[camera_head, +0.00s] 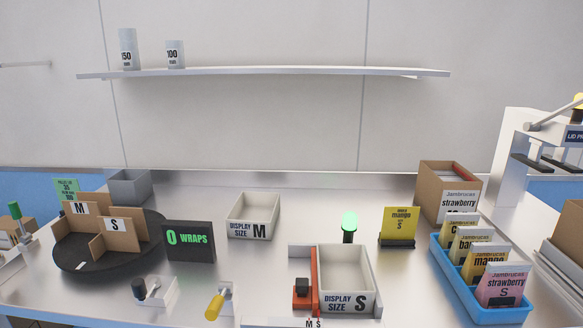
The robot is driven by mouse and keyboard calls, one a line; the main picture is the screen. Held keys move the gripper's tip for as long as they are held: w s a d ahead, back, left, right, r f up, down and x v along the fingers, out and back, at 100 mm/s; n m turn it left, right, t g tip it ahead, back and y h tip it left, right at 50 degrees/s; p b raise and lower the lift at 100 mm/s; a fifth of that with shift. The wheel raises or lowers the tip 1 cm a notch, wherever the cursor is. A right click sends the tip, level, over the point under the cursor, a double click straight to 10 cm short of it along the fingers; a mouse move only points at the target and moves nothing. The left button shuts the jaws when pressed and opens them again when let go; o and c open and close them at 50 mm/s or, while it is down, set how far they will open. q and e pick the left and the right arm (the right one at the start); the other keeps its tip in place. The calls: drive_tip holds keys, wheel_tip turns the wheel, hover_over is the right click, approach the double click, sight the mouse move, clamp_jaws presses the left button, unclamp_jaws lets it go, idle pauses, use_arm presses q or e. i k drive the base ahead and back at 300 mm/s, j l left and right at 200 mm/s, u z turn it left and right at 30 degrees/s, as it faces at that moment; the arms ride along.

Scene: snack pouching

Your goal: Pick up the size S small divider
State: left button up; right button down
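The size S small divider (119,242) is a brown cardboard piece with a white "S" label. It stands upright at the front of a round black turntable (75,262) on the left of the table. A taller cardboard divider marked "M" (98,208) stands behind it and to the left, partly hidden by it. Neither of my grippers is in view, and nothing is seen touching the S divider.
A black "0 WRAPS" sign (189,241) stands close to the turntable's right. A grey bin (129,186) is behind it. Display trays M (252,216) and S (346,278) stand further right, with a blue pouch rack (493,312) beyond. Small levers (216,304) line the front.

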sight(123, 231)
drive_tip(key=j+z, duration=0.1)
drive_tip(key=z, duration=0.45)
drive_tip(key=k+j+z, duration=0.1)
drive_tip(key=j+z, duration=0.15)
drive_tip(key=k+j+z, duration=0.1)
drive_tip(key=j+z, duration=0.15)
drive_tip(key=j, duration=0.25)
drive_tip(key=k+j+z, duration=0.35)
drive_tip(key=j+z, duration=0.15)
drive_tip(key=j, duration=0.15)
